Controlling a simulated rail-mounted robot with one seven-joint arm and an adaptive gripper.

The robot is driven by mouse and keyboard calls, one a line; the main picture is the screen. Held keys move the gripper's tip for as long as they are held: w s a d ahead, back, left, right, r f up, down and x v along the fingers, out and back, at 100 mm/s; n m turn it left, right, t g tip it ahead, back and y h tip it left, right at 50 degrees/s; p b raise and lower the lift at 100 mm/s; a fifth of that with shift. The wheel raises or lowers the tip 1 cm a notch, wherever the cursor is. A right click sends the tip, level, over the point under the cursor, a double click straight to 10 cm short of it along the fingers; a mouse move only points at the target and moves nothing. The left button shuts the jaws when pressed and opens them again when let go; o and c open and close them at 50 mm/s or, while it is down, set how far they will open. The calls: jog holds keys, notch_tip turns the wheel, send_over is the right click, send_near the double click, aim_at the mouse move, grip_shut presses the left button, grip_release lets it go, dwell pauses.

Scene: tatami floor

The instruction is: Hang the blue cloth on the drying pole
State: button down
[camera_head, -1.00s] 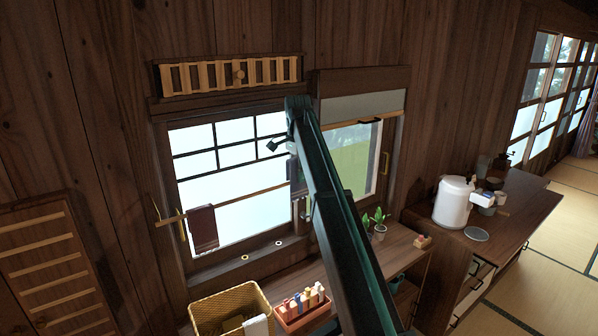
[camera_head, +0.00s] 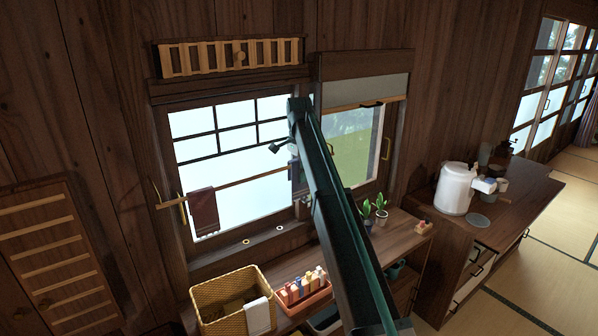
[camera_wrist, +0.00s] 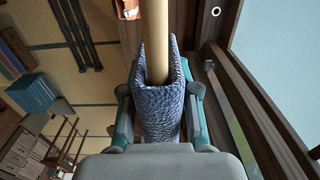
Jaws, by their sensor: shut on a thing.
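The blue cloth (camera_wrist: 158,118) is a ribbed, blue-and-white woven piece folded over the drying pole (camera_wrist: 154,40) in the wrist view. The pole runs between the cloth's two sides. My gripper (camera_wrist: 160,110) is shut on the cloth, with one finger on each outer side. In the head view the pole (camera_head: 245,180) crosses the window, and a small strip of the cloth (camera_head: 294,174) shows beside my arm. My arm hides most of the gripper and the pole's right part there.
A dark brown cloth (camera_head: 203,212) hangs on the pole's left part. Below the window, a wicker basket (camera_head: 215,295) with a white cloth, a reddish box (camera_head: 303,292) of rolled items and potted plants (camera_head: 374,212) stand by the shelf. A white pot (camera_head: 455,189) stands on the right counter.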

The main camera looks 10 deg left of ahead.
jog(key=shift+f, duration=0.1)
jog(key=c, duration=0.8)
grip_release()
